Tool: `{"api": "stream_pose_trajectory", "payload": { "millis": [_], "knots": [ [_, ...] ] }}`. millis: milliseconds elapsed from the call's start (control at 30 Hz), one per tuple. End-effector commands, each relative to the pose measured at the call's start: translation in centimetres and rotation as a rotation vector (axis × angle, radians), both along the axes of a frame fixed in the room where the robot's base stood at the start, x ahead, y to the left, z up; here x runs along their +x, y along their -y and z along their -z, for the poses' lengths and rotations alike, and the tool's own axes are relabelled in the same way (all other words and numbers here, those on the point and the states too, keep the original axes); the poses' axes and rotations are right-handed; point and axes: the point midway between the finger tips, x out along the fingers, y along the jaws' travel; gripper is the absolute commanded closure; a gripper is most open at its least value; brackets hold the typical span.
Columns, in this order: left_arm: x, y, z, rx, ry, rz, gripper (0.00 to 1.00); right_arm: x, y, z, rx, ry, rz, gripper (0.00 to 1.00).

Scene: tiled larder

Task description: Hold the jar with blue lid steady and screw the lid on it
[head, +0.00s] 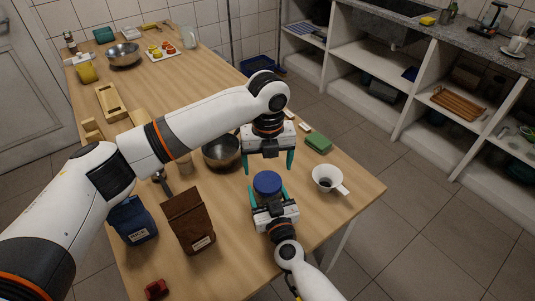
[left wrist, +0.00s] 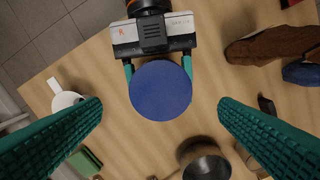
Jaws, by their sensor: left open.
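The blue lid (head: 267,182) shows as a round disc near the front of the table, seen from above. The jar under it is almost wholly hidden by the lid and my right gripper. My right gripper (head: 268,192) has its teal fingers on both sides of the jar, closed against it. My left gripper (head: 268,169) is open and empty, above and a little behind the lid, fingers pointing down. In the left wrist view the blue lid (left wrist: 160,90) lies between my left fingers, with clear gaps on both sides.
A white cup-like dripper (head: 326,180) stands right of the jar, a green sponge-like block (head: 318,142) behind it. A metal bowl (head: 221,152) is at the left, with a brown bag (head: 190,220) and a blue bag (head: 132,220) nearer. Bare wood lies between jar and dripper.

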Motion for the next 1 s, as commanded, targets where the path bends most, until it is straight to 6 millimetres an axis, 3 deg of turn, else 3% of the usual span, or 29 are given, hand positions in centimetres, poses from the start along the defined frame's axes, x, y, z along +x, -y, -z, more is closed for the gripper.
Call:
{"api": "stream_pose_trajectory", "payload": {
  "millis": [1000],
  "knots": [
    [0.0,0.0,-1.6,-0.003,-0.001,-2.137,0.16,0.0,0.0,0.0,0.000,-0.001,-0.001,0.95]
  ]
}}
